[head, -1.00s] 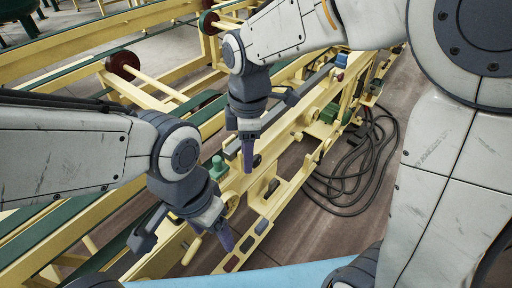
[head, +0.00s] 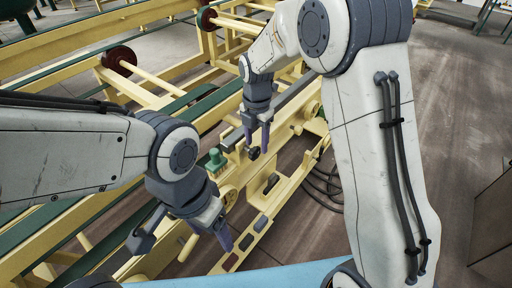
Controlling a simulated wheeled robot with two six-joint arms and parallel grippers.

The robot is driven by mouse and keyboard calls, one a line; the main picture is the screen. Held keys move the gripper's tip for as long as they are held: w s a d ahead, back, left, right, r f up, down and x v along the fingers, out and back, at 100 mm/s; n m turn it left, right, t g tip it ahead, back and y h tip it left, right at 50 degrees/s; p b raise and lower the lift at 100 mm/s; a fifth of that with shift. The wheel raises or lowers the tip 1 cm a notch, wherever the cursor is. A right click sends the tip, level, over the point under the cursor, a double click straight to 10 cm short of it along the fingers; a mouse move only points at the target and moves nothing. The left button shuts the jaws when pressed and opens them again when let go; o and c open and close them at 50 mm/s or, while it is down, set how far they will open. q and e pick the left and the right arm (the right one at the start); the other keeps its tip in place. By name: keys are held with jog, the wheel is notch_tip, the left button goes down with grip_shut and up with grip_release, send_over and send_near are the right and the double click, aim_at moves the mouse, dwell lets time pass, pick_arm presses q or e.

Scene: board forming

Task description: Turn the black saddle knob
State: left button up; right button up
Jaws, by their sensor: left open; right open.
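The black saddle knob (head: 254,153) is a small dark knob on the yellow machine frame, near the middle of the head view. My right gripper (head: 257,138) points down directly above and around it, with its purple-tipped fingers apart. I cannot tell whether the fingers touch the knob. My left gripper (head: 182,240) is open and empty at the lower left, over the near part of the yellow frame, away from the knob.
Black cables (head: 322,185) lie on the floor to the right. A light blue surface (head: 260,277) is at the bottom.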

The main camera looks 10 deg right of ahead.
aim_at(257, 147)
jog(key=shift+f, duration=1.55)
grip_shut()
